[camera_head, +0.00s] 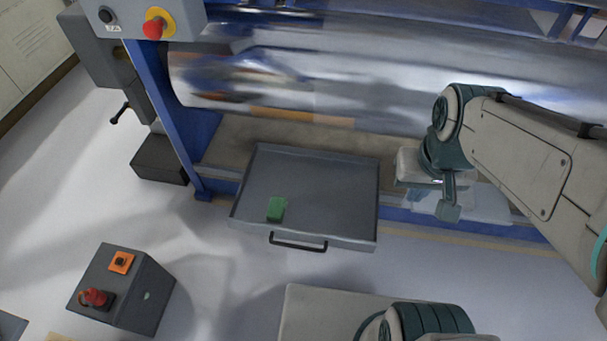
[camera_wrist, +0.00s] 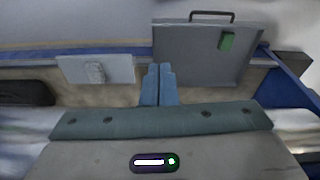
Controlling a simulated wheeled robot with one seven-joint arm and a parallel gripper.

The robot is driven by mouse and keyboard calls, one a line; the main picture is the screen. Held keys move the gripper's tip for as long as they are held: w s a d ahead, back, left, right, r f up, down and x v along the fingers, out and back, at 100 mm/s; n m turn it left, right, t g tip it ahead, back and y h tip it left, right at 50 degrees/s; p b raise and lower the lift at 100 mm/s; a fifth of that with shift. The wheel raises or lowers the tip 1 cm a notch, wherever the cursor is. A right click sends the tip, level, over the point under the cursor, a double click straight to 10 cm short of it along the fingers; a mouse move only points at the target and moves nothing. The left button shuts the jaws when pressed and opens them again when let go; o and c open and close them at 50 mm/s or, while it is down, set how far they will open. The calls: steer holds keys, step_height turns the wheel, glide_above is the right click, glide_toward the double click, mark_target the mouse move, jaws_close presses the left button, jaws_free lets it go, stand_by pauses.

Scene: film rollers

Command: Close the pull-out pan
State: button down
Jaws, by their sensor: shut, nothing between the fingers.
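The pull-out pan (camera_head: 325,190) is a shallow grey tray under the rollers, standing out from the blue frame towards the front. Its black handle (camera_head: 298,241) is on the front wall. A green block (camera_head: 276,209) lies in the pan near the front left. My gripper (camera_head: 447,211) is to the right of the pan, apart from it, with its fingers together and empty. In the wrist view the pan (camera_wrist: 185,42) shows upside down, right of the closed fingers (camera_wrist: 159,70), with its handle (camera_wrist: 212,14) at the top edge.
Large shiny rollers (camera_head: 380,85) run above and behind the pan. A blue frame post (camera_head: 165,115) rises left of the pan. The floor in front of the handle has some clear room.

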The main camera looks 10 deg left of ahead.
steer(key=w+a+f+n+g+h+b, duration=0.1)
steer(key=w+a+f+n+h+b, duration=0.15)
steer(key=f, duration=0.45)
steer(key=w+a+f+n+g+h+b, duration=0.2)
steer(key=a+f+n, duration=0.2)
steer(key=f, duration=0.3)
steer(key=n+t+y+b, duration=0.4)
steer(key=n+t+b, duration=0.8)
steer(key=n+t, duration=1.15)
glide_toward(284, 231)
steer(key=w+r+n+g, duration=0.1)
steer(key=w+r+n+g+b, duration=0.1)
steer(key=w+n+g, duration=0.1)
steer(key=w+r+n+g+b, duration=0.1)
steer(key=n, duration=0.1)
steer(key=shift+w, duration=0.3)
steer(key=shift+w+r, duration=0.15)
steer(key=shift+w, duration=0.65)
